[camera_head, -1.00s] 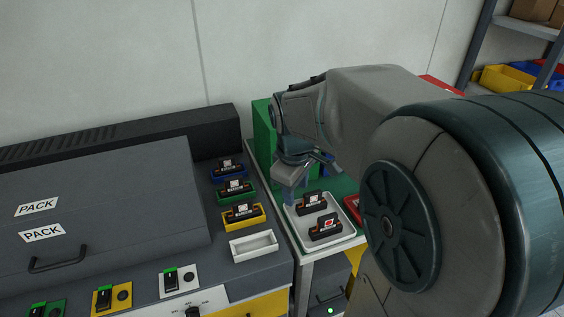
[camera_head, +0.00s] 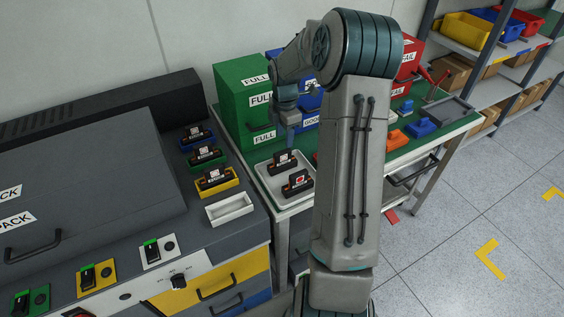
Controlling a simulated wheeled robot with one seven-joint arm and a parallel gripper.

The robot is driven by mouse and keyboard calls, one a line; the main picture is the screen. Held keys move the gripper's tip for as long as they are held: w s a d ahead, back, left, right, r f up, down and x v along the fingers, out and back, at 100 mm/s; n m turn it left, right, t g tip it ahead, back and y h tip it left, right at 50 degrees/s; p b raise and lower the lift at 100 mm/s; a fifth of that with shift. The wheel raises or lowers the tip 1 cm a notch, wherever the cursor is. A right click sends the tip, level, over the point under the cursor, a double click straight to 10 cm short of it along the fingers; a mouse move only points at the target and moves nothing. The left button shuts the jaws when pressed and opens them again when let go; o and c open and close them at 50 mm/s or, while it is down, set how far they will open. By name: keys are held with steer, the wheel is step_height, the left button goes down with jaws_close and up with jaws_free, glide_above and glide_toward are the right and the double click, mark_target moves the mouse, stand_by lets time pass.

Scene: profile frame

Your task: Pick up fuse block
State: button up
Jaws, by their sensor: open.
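Two dark fuse blocks with label plates sit in a white tray: a rear one (camera_head: 282,161) and a front one with a red mark (camera_head: 298,183). The tray (camera_head: 272,188) lies on the green-topped table. More fuse blocks sit in the blue holder (camera_head: 197,145), the green holder (camera_head: 206,166) and the yellow holder (camera_head: 216,190) on the grey bench. The white holder (camera_head: 231,208) is empty. My gripper (camera_head: 291,122) points down, open and empty, above and behind the tray, apart from the blocks. My arm hides part of the table right of the tray.
A green cabinet marked FULL (camera_head: 243,108) stands close left of my gripper. Blue and red FAIL (camera_head: 408,62) boxes stand behind my arm. A grey PACK machine (camera_head: 80,185) fills the left. Shelving (camera_head: 500,75) stands right; the floor there is open.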

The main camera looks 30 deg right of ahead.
mark_target(282, 152)
step_height(282, 152, down, 3)
steer(key=shift+f, duration=0.2)
steer(key=f, duration=0.1)
steer(key=f+p, duration=0.1)
steer(key=f, duration=0.1)
steer(key=a+f, duration=0.1)
steer(key=shift+s+f, duration=0.3)
steer(key=shift+f, duration=0.4)
jaws_close()
